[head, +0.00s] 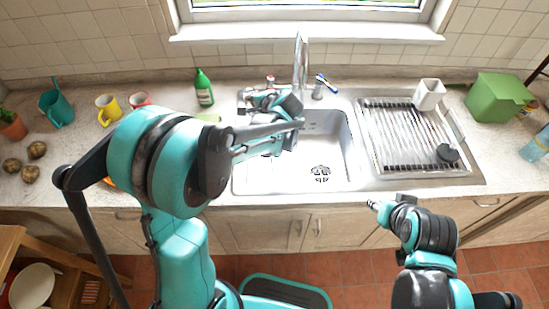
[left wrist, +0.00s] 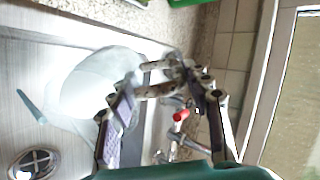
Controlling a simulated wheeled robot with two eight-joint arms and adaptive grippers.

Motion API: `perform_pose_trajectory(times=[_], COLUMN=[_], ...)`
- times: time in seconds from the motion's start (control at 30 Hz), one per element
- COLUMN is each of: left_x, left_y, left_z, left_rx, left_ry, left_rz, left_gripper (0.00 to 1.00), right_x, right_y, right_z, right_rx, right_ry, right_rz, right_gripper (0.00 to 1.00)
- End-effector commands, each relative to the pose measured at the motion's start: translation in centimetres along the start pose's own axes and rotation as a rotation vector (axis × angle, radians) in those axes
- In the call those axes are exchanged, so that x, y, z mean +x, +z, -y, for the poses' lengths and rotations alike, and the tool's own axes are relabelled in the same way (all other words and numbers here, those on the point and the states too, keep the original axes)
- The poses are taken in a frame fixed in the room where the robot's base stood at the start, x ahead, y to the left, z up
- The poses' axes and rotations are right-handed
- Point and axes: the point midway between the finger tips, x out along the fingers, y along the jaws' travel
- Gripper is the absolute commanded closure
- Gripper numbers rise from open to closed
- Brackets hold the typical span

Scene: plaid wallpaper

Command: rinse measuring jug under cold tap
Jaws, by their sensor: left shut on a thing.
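The measuring jug (left wrist: 95,85) shows as a pale, see-through shape over the sink in the left wrist view. I cannot make it out in the head view. My left gripper (head: 270,97) is at the back left of the sink, near the tap spout (head: 300,62). In the left wrist view its fingertips (left wrist: 170,75) fold inward beside the jug, shut; the exact grip is hard to see. A blue-topped tap handle (head: 325,82) stands right of the spout, and a red-topped one (head: 270,78) left of it. My right gripper (head: 376,205) is in front of the counter, its jaws unclear.
The steel sink (head: 240,178) has a drain (head: 321,173). A draining rack (head: 400,130) at its right bears a white container (head: 429,94). A green box (head: 497,97) stands further right. A green bottle (head: 203,88) and mugs (head: 107,108) stand left of the sink.

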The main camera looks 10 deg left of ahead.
Motion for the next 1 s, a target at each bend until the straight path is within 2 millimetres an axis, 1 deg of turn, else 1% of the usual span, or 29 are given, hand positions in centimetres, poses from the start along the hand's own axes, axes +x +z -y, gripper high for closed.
perform_pose_trajectory(times=[1.0], left_x=[-0.42], left_y=[-0.02], left_z=[-0.39], left_rx=[0.0], left_ry=[-0.068], left_rz=[-0.001], left_gripper=[1.0], right_x=[0.75], right_y=[0.54], right_z=[0.0], right_rx=[0.0], right_ry=[0.0], right_rz=[0.0], right_gripper=[0.6])
